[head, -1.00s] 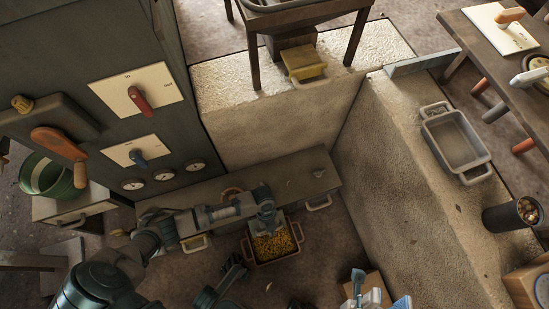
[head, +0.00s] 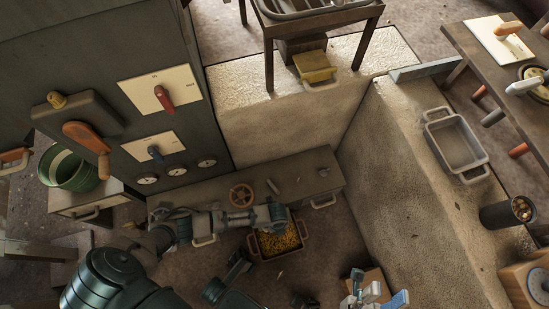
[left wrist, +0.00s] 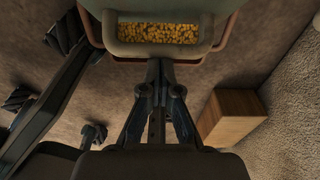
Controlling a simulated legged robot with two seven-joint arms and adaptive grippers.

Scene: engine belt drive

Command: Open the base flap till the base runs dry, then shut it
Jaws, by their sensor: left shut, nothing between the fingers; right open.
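A brown-rimmed tray (head: 304,230) of yellow grain (head: 280,241) stands on the floor before a low grey bench (head: 325,172). My left gripper's wrist end (head: 272,214) is just above the tray in the head view; its fingers are hidden there. In the left wrist view its fingers (left wrist: 158,68) are shut and empty, at the lower edge of a pale grey U-shaped rim or handle (left wrist: 155,50), with the grain (left wrist: 158,33) visible beyond. I cannot tell whether they touch, or which part is the base flap. My right gripper (head: 378,287) is open and empty at the bottom.
A panel with a red lever (head: 164,98) and a blue lever (head: 155,153) stands left. A wooden box (left wrist: 231,116) is near the left gripper.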

